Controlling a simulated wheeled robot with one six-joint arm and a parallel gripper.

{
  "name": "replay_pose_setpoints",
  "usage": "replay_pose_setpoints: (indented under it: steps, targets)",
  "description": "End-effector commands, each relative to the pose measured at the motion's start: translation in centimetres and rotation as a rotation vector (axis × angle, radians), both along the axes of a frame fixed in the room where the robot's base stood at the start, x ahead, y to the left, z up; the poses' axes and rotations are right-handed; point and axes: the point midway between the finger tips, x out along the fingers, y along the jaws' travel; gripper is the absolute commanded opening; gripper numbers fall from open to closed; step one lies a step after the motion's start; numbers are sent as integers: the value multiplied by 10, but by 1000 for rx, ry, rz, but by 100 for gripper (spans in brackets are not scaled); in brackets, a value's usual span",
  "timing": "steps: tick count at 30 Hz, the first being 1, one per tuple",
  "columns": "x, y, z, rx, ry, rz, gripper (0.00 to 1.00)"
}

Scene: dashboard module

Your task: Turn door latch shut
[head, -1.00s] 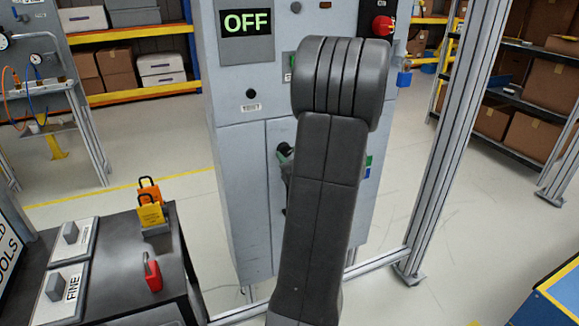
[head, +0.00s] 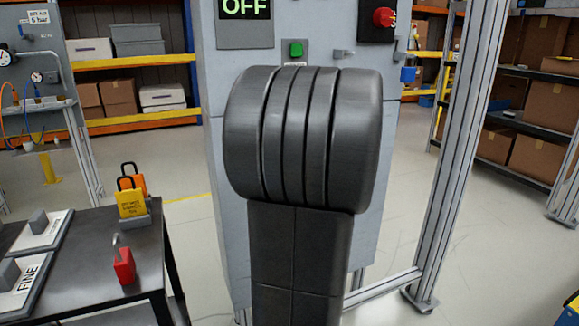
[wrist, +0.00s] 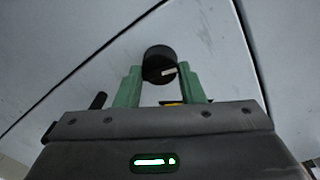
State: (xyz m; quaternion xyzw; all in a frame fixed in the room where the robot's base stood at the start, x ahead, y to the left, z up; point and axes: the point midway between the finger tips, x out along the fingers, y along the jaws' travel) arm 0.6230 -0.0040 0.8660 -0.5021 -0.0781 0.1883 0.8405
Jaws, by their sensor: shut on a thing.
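The door latch (wrist: 158,55) is a round black knob with a short white mark, seen in the wrist view on the grey cabinet door. My gripper (wrist: 161,76) has green fingers, one on each side of the knob, and is shut on it. The white mark is slightly tilted. In the head view my own dark arm covers the latch and the gripper. The grey cabinet (head: 222,125) stands behind my arm, with a display (head: 246,10) reading OFF.
A green button (head: 296,49) and a red knob (head: 384,17) sit on the cabinet front. A dark table (head: 90,245) at left carries padlocks (head: 132,203) and a red lock (head: 123,266). A metal frame post (head: 462,150) stands right of the cabinet.

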Motion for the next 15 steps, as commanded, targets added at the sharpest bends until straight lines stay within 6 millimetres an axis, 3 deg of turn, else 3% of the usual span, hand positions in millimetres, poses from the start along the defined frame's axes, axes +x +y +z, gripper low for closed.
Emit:
replay_pose_setpoints:
  steps: [15]
  targets:
    - [0, 1, -1, -222, -92, 0, 12]
